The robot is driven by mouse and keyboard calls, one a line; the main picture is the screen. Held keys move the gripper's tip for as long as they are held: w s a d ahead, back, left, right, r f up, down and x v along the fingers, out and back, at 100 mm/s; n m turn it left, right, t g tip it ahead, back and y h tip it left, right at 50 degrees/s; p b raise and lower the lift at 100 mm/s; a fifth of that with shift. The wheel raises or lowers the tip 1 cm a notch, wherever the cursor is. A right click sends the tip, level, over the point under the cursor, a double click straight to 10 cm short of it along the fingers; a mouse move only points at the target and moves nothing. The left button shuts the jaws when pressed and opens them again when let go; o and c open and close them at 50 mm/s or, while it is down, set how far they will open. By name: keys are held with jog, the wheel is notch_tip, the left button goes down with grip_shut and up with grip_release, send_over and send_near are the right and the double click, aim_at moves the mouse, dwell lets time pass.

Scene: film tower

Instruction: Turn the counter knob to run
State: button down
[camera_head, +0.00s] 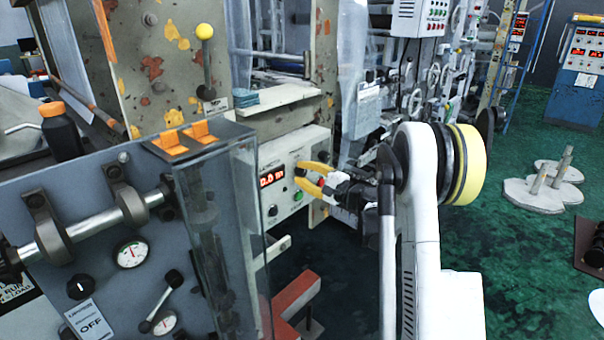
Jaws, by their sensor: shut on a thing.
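The counter panel (284,158) is a pale box with a red lit display (273,176) that appears to read 0.0 m. My gripper (299,175) has yellow fingers and reaches in from the right to the panel face, just right of the display. Its fingers are shut on the counter knob, with one finger above it and one below. The knob is small and mostly hidden between the fingertips, so I cannot tell which way it points. A green button (298,197) and a dark round control (272,211) sit lower on the panel.
A clear guard (222,240) and a grey cabinet with gauges (131,252) stand at the left front. A yellow-knobbed lever (205,32) and a small shelf (270,101) are above the panel.

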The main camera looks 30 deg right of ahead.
jog(key=shift+n, duration=1.4)
jog(key=c, duration=1.1)
grip_release()
jog(key=v, duration=1.2)
